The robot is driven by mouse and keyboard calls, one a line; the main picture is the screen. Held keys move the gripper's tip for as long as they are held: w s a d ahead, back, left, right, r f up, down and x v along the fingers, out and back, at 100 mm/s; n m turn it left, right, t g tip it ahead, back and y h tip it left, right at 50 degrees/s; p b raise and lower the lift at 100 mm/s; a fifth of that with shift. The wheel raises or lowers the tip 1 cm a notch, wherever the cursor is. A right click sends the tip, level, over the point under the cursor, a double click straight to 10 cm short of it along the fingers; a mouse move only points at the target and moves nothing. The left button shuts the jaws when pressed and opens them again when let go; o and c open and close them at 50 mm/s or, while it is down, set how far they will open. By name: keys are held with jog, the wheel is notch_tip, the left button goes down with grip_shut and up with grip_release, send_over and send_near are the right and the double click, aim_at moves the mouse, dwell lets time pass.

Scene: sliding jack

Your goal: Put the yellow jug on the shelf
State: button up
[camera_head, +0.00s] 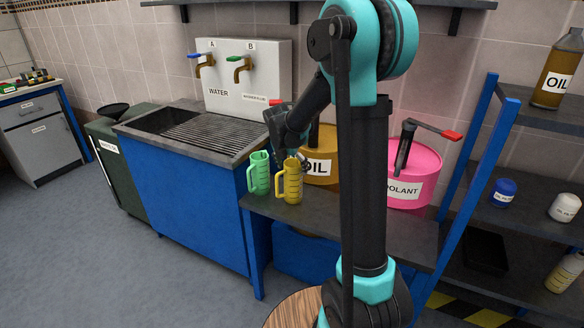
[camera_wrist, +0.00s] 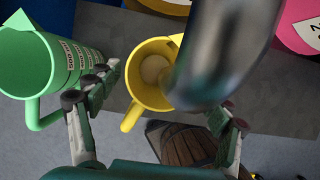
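The yellow jug (camera_head: 291,187) stands upright on the grey bench (camera_head: 345,218), right of a green jug (camera_head: 259,178). My gripper (camera_head: 291,156) is just above and behind the yellow jug in the head view. In the wrist view my open fingers (camera_wrist: 165,98) spread on either side of the yellow jug (camera_wrist: 138,88), whose handle points toward the camera. Contact cannot be told. A blurred metallic cylinder hides part of the jug there. The rack at the right has an upper shelf (camera_head: 548,118) and a lower shelf (camera_head: 520,226).
A large oil bottle (camera_head: 560,72) stands on the upper shelf. The lower shelf holds a blue jar (camera_head: 503,193) and a white jar (camera_head: 564,207). A sink (camera_head: 205,130) is left.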

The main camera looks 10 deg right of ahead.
jog(key=v, duration=1.2)
jog(key=s+d+f+m+y, duration=0.1)
jog(key=s+d+f+m, duration=0.1)
jog(key=s+f+m, duration=0.3)
jog(key=s+d+f+m+y, duration=0.1)
jog(key=s+f+m, duration=0.4)
jog(key=s+m, duration=0.7)
jog(key=s+d+f+m, duration=0.4)
jog(key=s+f+m, duration=0.2)
jog(key=s+m, duration=0.3)
jog(key=m, duration=0.2)
jog(key=shift+m+y, duration=0.4)
